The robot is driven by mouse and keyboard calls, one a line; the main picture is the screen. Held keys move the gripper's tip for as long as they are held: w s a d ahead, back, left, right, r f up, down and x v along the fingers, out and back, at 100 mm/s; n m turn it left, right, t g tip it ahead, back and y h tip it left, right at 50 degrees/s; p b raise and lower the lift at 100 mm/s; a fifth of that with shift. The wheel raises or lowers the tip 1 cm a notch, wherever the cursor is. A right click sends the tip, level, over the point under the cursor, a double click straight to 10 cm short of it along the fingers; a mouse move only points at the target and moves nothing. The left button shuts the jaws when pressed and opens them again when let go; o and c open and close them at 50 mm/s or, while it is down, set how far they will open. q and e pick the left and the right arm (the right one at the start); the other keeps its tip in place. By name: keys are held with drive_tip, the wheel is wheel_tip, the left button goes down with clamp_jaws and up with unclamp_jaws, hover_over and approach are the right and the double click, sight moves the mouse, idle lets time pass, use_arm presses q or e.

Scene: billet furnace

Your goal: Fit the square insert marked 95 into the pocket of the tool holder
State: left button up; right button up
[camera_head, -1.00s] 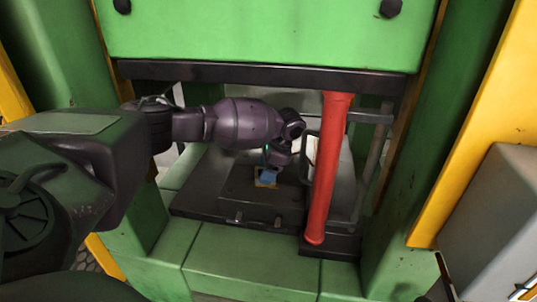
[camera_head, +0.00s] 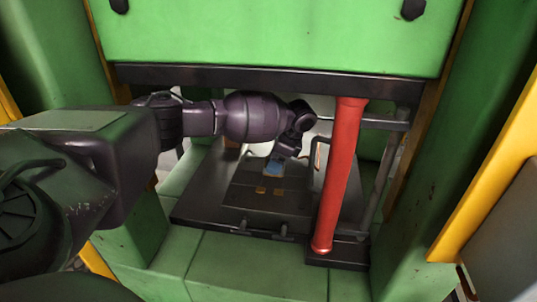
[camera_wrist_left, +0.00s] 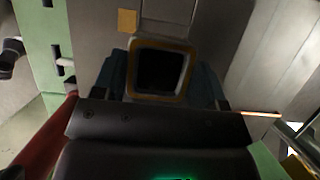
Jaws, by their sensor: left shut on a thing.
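My left gripper (camera_head: 273,168) reaches into the press opening, its bluish fingertips over the dark plate. In the left wrist view my left gripper (camera_wrist_left: 160,78) is shut on a square piece (camera_wrist_left: 160,45) with a tan rim and dark middle, likely the insert. No number is readable on it. The stepped dark block (camera_head: 250,196) on the bed, perhaps the tool holder, lies below the fingertips. Two small tan patches (camera_head: 260,190) show on it, just nearer than the fingertips. I cannot make out the pocket. My right gripper is not in view.
A red upright column (camera_head: 340,175) stands close to the right of the gripper, with grey rails (camera_head: 376,170) beyond it. The green upper housing (camera_head: 270,35) with its black lower edge hangs above my arm. Green walls (camera_head: 420,190) bound the opening.

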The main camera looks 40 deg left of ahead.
use_arm(q)
drive_tip(key=shift+w+a+r, duration=0.15)
drive_tip(key=shift+w+a, duration=0.05)
drive_tip(key=shift+a, duration=0.3)
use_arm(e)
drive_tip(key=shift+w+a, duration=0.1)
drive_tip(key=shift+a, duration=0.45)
use_arm(q)
drive_tip(key=shift+f+b, duration=0.5)
drive_tip(key=shift+f, duration=0.45)
drive_tip(key=shift+f+b, duration=0.35)
drive_tip(key=shift+f, duration=0.75)
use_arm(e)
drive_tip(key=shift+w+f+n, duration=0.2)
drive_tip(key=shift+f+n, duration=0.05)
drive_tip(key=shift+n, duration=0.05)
use_arm(q)
drive_tip(key=shift+f, duration=0.1)
drive_tip(key=shift+p, duration=0.4)
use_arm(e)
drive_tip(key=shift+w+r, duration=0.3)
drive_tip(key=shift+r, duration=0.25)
